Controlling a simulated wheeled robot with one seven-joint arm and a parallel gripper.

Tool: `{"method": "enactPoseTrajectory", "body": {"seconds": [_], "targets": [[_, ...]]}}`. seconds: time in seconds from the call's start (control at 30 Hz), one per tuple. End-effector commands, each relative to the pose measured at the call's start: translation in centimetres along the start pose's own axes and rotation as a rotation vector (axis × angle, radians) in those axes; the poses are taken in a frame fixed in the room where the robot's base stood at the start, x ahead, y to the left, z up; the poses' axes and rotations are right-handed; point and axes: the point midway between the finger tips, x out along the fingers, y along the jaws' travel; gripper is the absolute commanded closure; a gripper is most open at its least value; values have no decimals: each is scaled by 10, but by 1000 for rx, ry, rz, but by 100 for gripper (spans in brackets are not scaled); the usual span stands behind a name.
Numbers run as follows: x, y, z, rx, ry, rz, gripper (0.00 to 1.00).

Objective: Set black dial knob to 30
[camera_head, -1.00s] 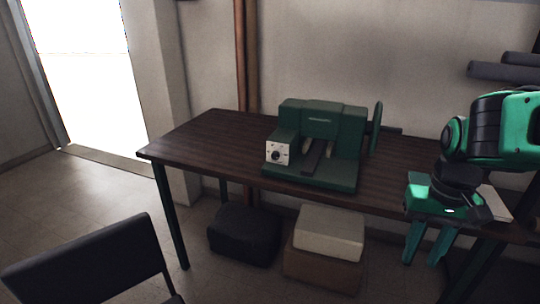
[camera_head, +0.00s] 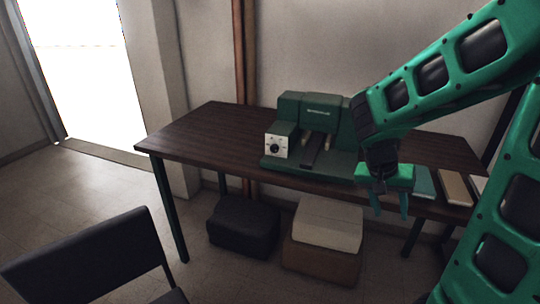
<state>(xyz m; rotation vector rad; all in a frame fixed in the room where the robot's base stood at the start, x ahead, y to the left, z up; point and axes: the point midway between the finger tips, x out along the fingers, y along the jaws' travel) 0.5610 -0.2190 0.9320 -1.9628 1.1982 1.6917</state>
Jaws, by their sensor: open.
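The black dial knob (camera_head: 274,148) sits on a white square plate (camera_head: 284,152) at the front left of a dark green machine (camera_head: 312,110). The marks on the plate are too small to read, so I cannot tell its setting. The machine stands on the dark wooden table (camera_head: 200,140) against the wall. My gripper (camera_head: 391,214) is open and empty, pointing down in front of the table's front edge, to the right of the machine and well apart from the knob. My arm hides the machine's right side.
Several flat book-like things (camera_head: 454,188) lie at the table's right end. A black chair (camera_head: 100,260) stands at the lower left. Under the table are a black bundle (camera_head: 243,226) and a pale box on a brown one (camera_head: 325,224). The table's left part is clear.

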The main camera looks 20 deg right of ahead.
Motion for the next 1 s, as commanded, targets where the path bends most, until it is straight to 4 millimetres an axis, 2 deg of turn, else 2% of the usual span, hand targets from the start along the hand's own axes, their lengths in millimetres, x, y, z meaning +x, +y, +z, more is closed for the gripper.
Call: {"method": "enactPoseTrajectory", "body": {"seconds": [0.03, 0.27, 0.4, 0.5, 0.67, 0.8, 0.9, 1.0], "targets": [[3, -17, -9, 2, 48, 33, 57], [1, -90, -49, 63, 344, 115, 57], [-13, -143, -62, 77, 555, 110, 57], [-30, -186, -64, 74, 716, 78, 57], [-64, -259, -50, 50, 972, -25, 57], [-95, -314, -23, 15, 1155, -142, 57], [-112, -342, -4, -9, 1246, -214, 57], [-123, -359, 10, -25, 1301, -266, 57]]}}
